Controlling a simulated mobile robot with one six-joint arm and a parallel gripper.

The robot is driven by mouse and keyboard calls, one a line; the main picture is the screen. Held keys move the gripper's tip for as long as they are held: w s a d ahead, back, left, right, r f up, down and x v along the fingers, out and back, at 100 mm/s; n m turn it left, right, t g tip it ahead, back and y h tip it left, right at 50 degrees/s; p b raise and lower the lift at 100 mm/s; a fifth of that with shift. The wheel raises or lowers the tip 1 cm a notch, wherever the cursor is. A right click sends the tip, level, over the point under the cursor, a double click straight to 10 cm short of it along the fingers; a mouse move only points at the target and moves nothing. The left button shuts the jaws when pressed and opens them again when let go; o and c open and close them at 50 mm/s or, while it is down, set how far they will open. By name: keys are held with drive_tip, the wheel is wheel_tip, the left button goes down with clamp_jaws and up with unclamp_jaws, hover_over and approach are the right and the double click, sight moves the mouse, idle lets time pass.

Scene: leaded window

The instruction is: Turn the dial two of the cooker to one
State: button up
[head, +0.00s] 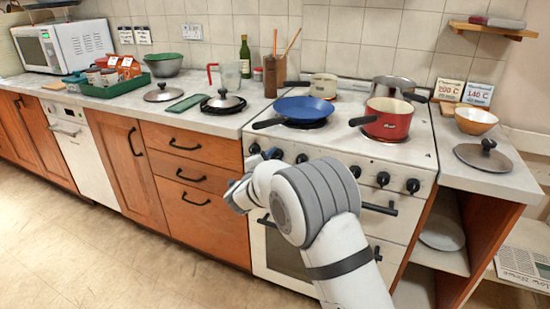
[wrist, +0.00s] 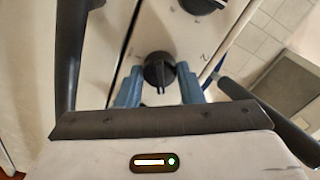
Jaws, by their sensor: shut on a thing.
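The white cooker (head: 428,150) has a row of black dials along its front panel. The dial's ridge points down in the picture, towards my gripper. A mark like a "2" shows on the panel right of it. My arm hides part of the row in the head view.
A blue pan (head: 302,108) and a red pot (head: 388,118) stand on the hob, handles pointing left. Black oven handles (head: 378,208) project below the dials. A dark bar (wrist: 68,50) runs left of my gripper in the wrist view. The floor at left is clear.

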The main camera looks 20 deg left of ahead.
idle(0.4)
drive_tip(key=o, duration=1)
drive_tip(key=shift+s, duration=0.1)
drive_tip(key=s, duration=0.7)
drive_tip(key=shift+s+a, duration=0.3)
drive_tip(key=shift+a, duration=0.05)
